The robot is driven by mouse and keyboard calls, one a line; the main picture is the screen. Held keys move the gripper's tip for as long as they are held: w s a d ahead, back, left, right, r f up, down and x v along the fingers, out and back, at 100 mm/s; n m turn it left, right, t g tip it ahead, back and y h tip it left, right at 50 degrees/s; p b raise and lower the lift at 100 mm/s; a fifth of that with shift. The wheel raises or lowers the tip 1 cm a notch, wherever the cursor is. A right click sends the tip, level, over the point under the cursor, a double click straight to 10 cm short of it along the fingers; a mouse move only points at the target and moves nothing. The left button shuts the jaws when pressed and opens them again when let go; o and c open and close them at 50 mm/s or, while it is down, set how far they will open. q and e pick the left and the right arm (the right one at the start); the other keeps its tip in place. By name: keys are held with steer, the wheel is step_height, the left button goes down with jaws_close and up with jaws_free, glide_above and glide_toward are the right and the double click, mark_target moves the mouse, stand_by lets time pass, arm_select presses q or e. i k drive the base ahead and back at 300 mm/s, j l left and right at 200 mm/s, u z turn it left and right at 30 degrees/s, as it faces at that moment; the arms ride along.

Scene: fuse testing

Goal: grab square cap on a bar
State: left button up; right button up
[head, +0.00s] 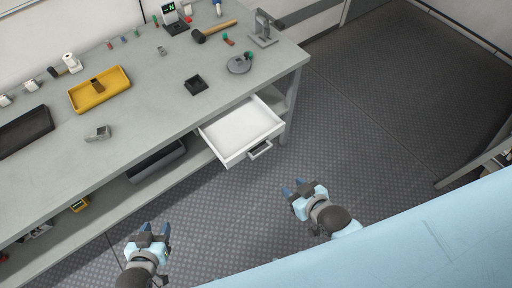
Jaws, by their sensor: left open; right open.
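I cannot surely tell which object is the square cap on a bar. A small black square piece (195,84) lies on the workbench (140,105), left of and behind the open drawer. A small grey block-like piece (98,133) lies nearer the bench's front edge at left. A grey upright stand with an arm (264,27) is at the bench's far right end. My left gripper (155,229) is open and empty over the floor in front of the bench. My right gripper (293,187) is open and empty over the floor, below and right of the drawer.
A white drawer (228,153) is pulled out of the bench and looks empty. A yellow tray (78,101) holds a brown piece. A mallet (216,31), a round grey base (239,65) and a black tray (20,131) also lie on top. Floor at right is clear.

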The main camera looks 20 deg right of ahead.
mark_target(103, 132)
steer(key=j+u, duration=0.1)
steer(key=u, duration=0.3)
steer(key=i+u, duration=0.1)
steer(key=u, duration=0.3)
steer(key=j+u, duration=0.1)
steer(key=u, duration=0.3)
steer(key=i+u, duration=0.1)
steer(key=u, duration=0.35)
steer(key=i, duration=0.3)
steer(key=j+u, duration=0.05)
